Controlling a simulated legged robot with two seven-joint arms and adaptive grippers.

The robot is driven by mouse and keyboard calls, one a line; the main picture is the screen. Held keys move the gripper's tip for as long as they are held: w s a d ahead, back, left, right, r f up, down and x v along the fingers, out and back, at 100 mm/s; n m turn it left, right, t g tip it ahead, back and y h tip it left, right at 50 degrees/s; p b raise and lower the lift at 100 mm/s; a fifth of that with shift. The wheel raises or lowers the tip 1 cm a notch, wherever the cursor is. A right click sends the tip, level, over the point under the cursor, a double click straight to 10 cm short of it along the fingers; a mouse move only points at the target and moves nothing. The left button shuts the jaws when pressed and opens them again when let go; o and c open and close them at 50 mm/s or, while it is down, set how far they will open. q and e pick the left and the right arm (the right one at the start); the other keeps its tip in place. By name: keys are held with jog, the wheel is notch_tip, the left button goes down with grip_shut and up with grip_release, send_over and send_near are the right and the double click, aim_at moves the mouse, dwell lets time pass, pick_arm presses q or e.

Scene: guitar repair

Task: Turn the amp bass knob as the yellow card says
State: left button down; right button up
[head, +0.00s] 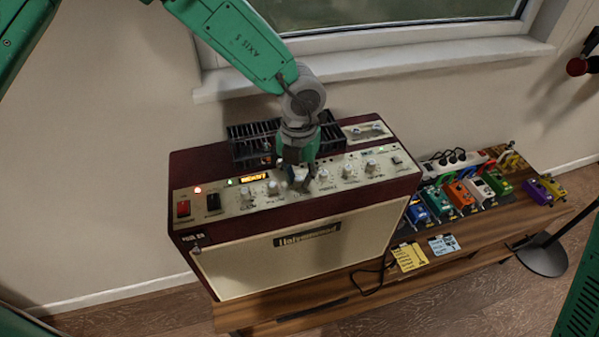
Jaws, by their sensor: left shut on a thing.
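The amp (296,244) is a dark red and cream box with a row of light knobs on its sloped top panel. My left gripper (300,183) comes down from above onto this row and is shut on a knob around the middle of the row. The fingers mostly hide that knob, and its label is too small to read. The yellow card (410,257) lies on the wooden bench, right of the amp; its writing is too small to read. My right gripper is not in view.
Other knobs stand close on both sides of the gripper, including one to the right (347,170). Colored pedals, such as an orange one (458,194), fill the bench at right. A blue card (444,245) lies beside the yellow one. A window sill (400,59) is behind.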

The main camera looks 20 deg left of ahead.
aim_at(299, 177)
pick_arm(q)
jog(key=shift+n, duration=1.9)
jog(key=c, duration=1.4)
grip_release()
jog(key=shift+c, duration=0.2)
jog(key=shift+r, duration=0.2)
notch_tip(299, 177, up, 11)
jog(key=shift+w+r, duration=0.15)
jog(key=shift+r, duration=0.05)
